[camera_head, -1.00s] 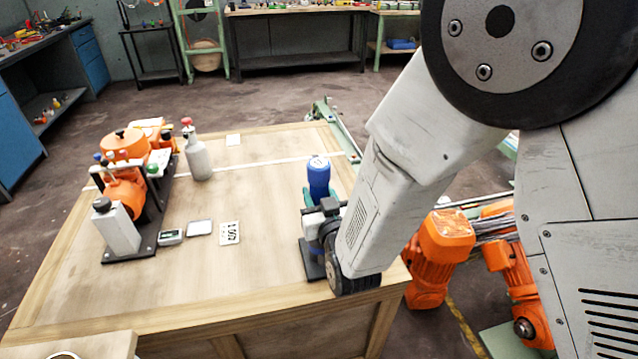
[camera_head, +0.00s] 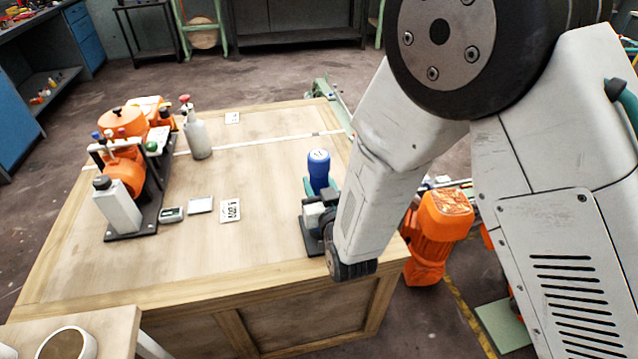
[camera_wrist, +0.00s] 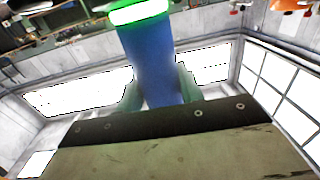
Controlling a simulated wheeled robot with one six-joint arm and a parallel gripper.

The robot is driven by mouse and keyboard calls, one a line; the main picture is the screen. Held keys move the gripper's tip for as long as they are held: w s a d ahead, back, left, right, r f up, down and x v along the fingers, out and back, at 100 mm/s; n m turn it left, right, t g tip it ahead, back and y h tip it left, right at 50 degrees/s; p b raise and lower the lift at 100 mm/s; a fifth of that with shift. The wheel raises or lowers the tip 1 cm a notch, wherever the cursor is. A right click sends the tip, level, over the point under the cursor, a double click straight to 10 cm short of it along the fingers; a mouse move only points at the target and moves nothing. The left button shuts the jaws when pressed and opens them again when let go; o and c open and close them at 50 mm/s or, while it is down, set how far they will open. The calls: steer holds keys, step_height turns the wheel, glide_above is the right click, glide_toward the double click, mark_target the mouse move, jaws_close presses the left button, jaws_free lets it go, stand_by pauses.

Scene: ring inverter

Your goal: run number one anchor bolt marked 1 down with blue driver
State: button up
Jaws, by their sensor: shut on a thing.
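The blue driver (camera_head: 318,170) stands roughly upright above the right part of the wooden table (camera_head: 265,170). My gripper (camera_head: 309,187) is shut on it. In the wrist view the driver's blue body (camera_wrist: 150,68) sits between the two teal fingers (camera_wrist: 158,92), with a bright green band (camera_wrist: 140,12) at its far end. The other end of the driver is hidden. An orange machine assembly (camera_head: 124,122) on a black base stands at the table's left, apart from the driver. I cannot make out an anchor bolt marked 1 in either view.
A grey bottle (camera_head: 198,139) stands beside the assembly. A small meter (camera_head: 171,215), a grey plate (camera_head: 201,205) and a number card (camera_head: 231,211) lie mid-table. A smaller surface with a cup (camera_head: 68,344) is front left. An orange machine (camera_head: 438,235) stands right of the table.

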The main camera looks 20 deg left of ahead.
steer(key=shift+f, duration=0.1)
steer(key=o, duration=1.3)
steer(key=shift+f, duration=0.1)
